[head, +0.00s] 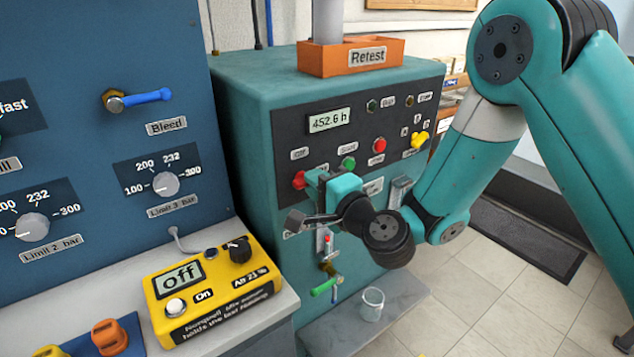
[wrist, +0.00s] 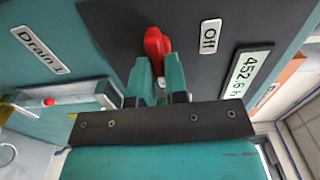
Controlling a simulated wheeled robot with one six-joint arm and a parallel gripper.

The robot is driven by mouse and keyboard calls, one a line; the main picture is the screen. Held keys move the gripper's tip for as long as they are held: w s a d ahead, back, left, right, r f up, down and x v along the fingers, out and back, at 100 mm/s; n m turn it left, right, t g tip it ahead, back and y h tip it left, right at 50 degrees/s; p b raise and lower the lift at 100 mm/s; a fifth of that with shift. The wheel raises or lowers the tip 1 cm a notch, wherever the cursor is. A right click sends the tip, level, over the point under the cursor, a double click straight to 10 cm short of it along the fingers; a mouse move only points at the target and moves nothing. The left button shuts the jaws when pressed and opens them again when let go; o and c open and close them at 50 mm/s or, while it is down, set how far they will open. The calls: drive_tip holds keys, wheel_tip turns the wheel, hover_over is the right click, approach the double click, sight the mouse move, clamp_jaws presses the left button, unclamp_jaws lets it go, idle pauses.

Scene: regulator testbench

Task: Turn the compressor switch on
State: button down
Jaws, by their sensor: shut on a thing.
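The compressor switch is a red handle (head: 298,180) on the dark panel of the teal compressor cabinet (head: 250,95). In the wrist view the red handle (wrist: 153,42) stands between my teal fingertips, with an "Off" label (wrist: 209,37) beside it. My gripper (head: 310,182) is shut on the handle; the gripper also shows in the wrist view (wrist: 160,80). The fingers hide the handle's lower end. An hour display (head: 329,120) reads 452.6 h.
Green (head: 348,163) and red (head: 379,145) buttons and a yellow knob (head: 420,140) are on the same panel, right of my gripper. Below are a green-handled drain valve (head: 325,287) and a glass (head: 372,303). A yellow tester (head: 212,290) reading "off" stands at the front left.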

idle(0.6)
drive_tip(key=c, duration=1.1)
unclamp_jaws()
drive_tip(key=shift+c, duration=0.2)
